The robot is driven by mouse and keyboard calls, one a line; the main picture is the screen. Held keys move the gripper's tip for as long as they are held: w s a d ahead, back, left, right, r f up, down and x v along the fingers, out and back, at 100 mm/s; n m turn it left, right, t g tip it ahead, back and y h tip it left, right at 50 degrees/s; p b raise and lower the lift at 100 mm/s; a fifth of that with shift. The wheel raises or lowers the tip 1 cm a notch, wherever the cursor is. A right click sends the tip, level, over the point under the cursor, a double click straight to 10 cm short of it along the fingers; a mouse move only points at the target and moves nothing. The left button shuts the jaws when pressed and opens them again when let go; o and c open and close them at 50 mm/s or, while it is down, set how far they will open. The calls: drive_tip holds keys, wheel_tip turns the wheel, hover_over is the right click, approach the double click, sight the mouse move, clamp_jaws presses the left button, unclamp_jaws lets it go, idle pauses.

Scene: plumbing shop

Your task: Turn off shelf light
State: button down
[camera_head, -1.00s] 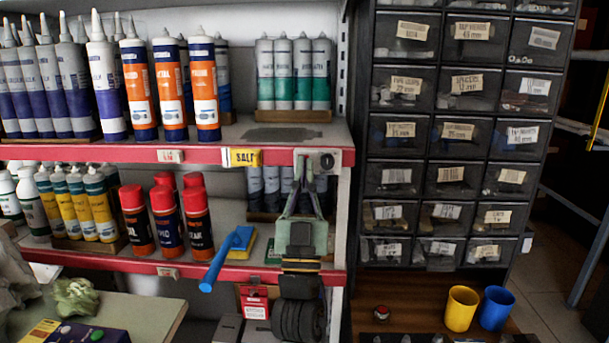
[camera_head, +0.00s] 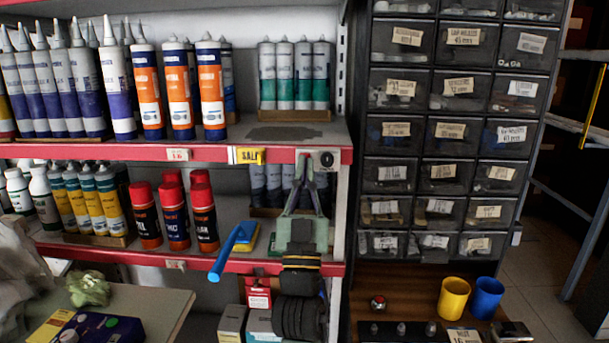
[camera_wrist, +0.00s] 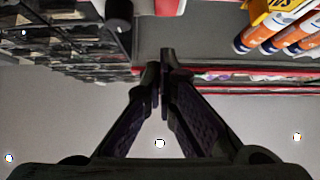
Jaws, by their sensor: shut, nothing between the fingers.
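A small dark plate with a pale ring mark (camera_head: 326,159), which looks like the light's switch, is on the front edge of the upper red-edged shelf (camera_head: 90,152), at its right end. My gripper (camera_head: 305,157) points up at that edge, just left of the mark; its fingers are shut and empty. I cannot tell whether it touches. In the wrist view my gripper (camera_wrist: 164,58) has its fingertips together, in front of the shelf. A black cylindrical knob (camera_wrist: 118,14) shows to their upper left; I cannot tell if it is the same switch. No lamp is clearly visible.
A yellow SALE tag (camera_head: 249,156) is left of my gripper. Sealant tubes (camera_head: 210,90) and red-capped cans (camera_head: 203,215) fill the shelves. A drawer cabinet (camera_head: 445,130) stands right. Yellow (camera_head: 453,300) and blue (camera_head: 487,299) cups stand below it.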

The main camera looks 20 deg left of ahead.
drive_tip(key=s+r+b+v, duration=0.1)
drive_tip(key=b+v, duration=0.3)
drive_tip(key=v, duration=0.6)
drive_tip(key=shift+s+d+r+b, duration=0.25)
drive_tip(key=shift+s+b, duration=0.05)
drive_tip(key=shift+s, duration=0.1)
